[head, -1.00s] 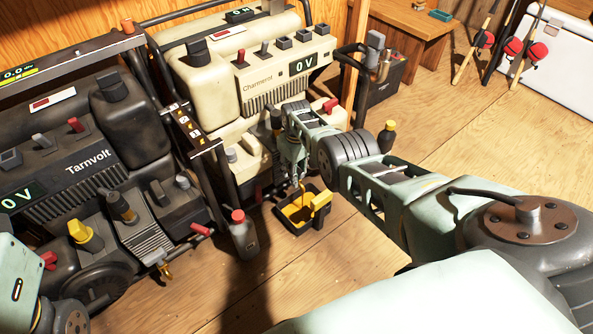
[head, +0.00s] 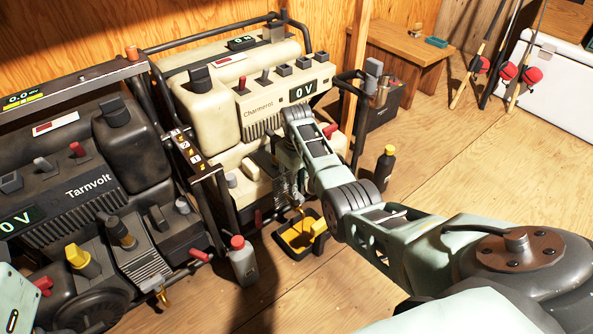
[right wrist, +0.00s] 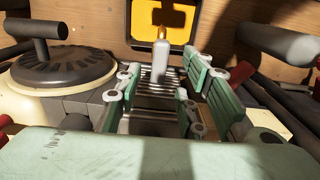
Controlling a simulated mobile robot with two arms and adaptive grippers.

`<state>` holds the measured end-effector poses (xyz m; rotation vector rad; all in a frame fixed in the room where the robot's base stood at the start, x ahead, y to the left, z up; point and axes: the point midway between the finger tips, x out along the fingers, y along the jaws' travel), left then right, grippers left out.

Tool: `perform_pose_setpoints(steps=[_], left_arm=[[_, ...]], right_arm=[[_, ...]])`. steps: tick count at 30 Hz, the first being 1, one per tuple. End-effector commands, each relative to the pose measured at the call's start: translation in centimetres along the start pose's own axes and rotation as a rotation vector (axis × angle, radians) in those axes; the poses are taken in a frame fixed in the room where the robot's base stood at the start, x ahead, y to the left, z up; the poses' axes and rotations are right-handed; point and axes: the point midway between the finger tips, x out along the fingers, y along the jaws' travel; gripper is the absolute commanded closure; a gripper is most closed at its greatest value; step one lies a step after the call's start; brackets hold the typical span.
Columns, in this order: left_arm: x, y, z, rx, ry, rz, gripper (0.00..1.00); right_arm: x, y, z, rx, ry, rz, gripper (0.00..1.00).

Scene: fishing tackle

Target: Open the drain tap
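A brass tap (head: 162,297) shows low on the front of the dark Tarnvolt generator (head: 85,190). A small brass-coloured piece (head: 300,211) shows beside my right gripper, above the black tray; I cannot tell whether it is a tap. My right gripper (head: 287,187) is low at the front of the cream Charmerol generator (head: 258,112), partly hidden by my arm. In the right wrist view its green-padded fingers (right wrist: 166,70) are apart. A pale grey upright piece (right wrist: 162,58) shows between them, with no visible contact.
A black tray with yellow inside (head: 286,249) stands on the floor below the right gripper. A grey bottle with a red cap (head: 242,263) and a black bottle (head: 384,169) stand nearby.

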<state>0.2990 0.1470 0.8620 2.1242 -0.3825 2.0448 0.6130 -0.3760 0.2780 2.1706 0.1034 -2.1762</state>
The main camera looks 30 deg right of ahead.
Motion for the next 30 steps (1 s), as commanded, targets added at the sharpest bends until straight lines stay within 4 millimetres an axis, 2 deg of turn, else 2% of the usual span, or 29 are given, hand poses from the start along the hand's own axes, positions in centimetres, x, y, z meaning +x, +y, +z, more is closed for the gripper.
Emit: perform_pose_setpoints(steps=[1,4,10,30], left_arm=[[0.0,0.0,0.0,0.000,0.000,0.000,0.60],[0.0,0.0,0.0,0.000,0.000,0.000,0.60],[0.0,0.0,0.0,0.000,-0.001,0.000,0.60],[0.0,0.0,0.0,0.000,0.000,0.000,0.60]], right_arm=[[-1.1,0.1,-0.2,0.000,0.006,0.003,0.64],[-2.8,0.1,-0.1,0.001,0.005,0.003,0.64],[-4.6,0.1,0.0,0.001,0.002,0.002,0.64],[-4.5,0.0,0.3,0.001,0.001,0.008,0.64]])
